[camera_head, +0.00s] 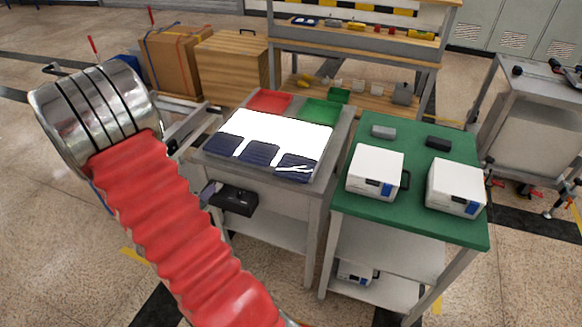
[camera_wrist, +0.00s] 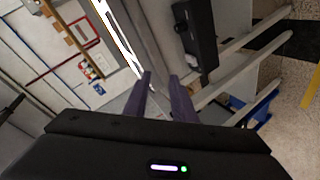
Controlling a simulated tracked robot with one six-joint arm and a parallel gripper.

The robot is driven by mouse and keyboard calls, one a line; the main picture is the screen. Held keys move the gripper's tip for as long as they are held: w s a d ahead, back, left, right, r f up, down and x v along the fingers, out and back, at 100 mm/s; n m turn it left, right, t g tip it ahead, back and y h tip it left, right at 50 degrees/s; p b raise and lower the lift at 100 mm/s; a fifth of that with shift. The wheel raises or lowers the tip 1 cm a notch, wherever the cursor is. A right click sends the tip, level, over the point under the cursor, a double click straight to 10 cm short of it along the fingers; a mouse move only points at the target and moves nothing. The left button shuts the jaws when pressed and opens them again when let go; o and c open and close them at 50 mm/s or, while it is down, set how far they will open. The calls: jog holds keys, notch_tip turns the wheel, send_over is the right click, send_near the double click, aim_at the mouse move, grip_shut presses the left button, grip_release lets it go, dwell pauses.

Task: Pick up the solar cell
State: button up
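Three dark blue solar cells lie in a row on the near edge of a bright white panel (camera_head: 275,132): a left cell (camera_head: 221,144), a middle cell (camera_head: 258,153) and a right cell (camera_head: 296,166). The right cell has a bright glare streak. In the wrist view, the glowing panel (camera_wrist: 118,36) is a slanted strip, and no cell is clear. My gripper (camera_wrist: 160,76) is open, with nothing between its fingers. In the head view, a fingertip (camera_head: 208,191) shows beside the table's near left side, below the top; my red-sleeved arm hides the rest.
A black box (camera_head: 235,199) is on the table's front, close to my fingers; it also shows in the wrist view (camera_wrist: 195,32). A red tray (camera_head: 269,101) and green tray (camera_head: 321,111) sit behind the panel. A green-topped bench (camera_head: 415,203) with white devices stands right.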

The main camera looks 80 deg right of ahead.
jog(key=s+d+f+g+h, duration=0.25)
jog(key=s+g, duration=0.25)
jog(key=s, duration=0.5)
jog(key=n+g, duration=0.1)
jog(key=g, duration=0.2)
send_near(290, 178)
jog(key=v, duration=0.4)
jog(key=shift+s+a+f+h, duration=0.1)
jog(key=shift+f+h, duration=0.1)
jog(key=shift+f, duration=0.1)
jog(key=shift+s+f+h, duration=0.1)
jog(key=shift+f+h, duration=0.05)
jog(key=shift+f, duration=0.2)
jog(key=x, duration=0.8)
jog(key=shift+d, duration=0.35)
jog(key=shift+s, duration=0.1)
jog(key=shift+x, duration=2.55)
jog(key=shift+r, duration=0.15)
jog(key=shift+c, duration=0.7)
grip_shut()
